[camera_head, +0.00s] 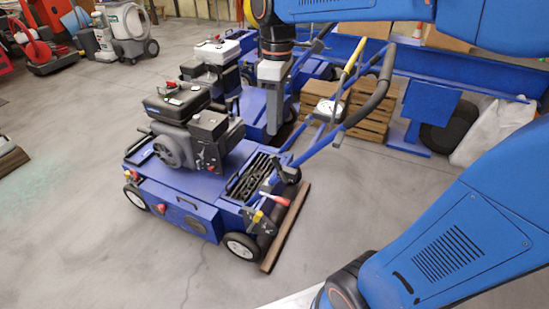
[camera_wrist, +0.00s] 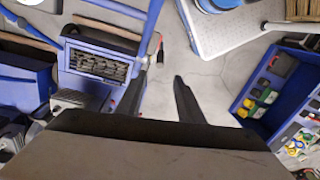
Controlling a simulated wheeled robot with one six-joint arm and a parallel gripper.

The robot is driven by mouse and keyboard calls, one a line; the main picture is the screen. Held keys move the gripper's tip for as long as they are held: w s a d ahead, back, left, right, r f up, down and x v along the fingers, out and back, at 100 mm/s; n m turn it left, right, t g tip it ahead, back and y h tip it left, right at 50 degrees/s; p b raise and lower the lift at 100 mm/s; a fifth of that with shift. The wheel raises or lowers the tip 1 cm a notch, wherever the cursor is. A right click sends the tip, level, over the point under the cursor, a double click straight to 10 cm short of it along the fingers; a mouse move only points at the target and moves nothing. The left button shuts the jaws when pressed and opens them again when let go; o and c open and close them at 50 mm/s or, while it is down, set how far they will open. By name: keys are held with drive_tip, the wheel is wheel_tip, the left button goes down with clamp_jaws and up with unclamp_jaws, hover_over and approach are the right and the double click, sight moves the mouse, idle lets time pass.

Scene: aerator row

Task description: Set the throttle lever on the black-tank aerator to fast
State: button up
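The black-tank aerator is the nearest blue machine (camera_head: 175,185) in the head view, with a black fuel tank (camera_head: 172,104) on top of its engine. A lever with a red grip (camera_head: 274,198) sticks out at its rear corner; I cannot tell whether this is the throttle lever. Small red and yellow parts show on the engine side, too small to read as a lever or its setting. My gripper (camera_head: 273,110) hangs pointing down behind this aerator's handlebar side, apart from its engine. In the wrist view my gripper (camera_wrist: 160,76) has its two dark fingers spread with nothing between them.
A white-tank aerator (camera_head: 214,50) stands close behind. The black-tank aerator's handlebar (camera_head: 372,102) slopes up to the right. Wooden crates (camera_head: 372,115), a blue stand (camera_head: 428,105) and a white sack (camera_head: 495,130) are at right.

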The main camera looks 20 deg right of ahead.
sight(274, 153)
drive_tip(key=f, duration=0.8)
drive_tip(key=s+f, duration=0.1)
drive_tip(key=f, duration=0.4)
drive_tip(key=shift+a, duration=0.3)
clamp_jaws()
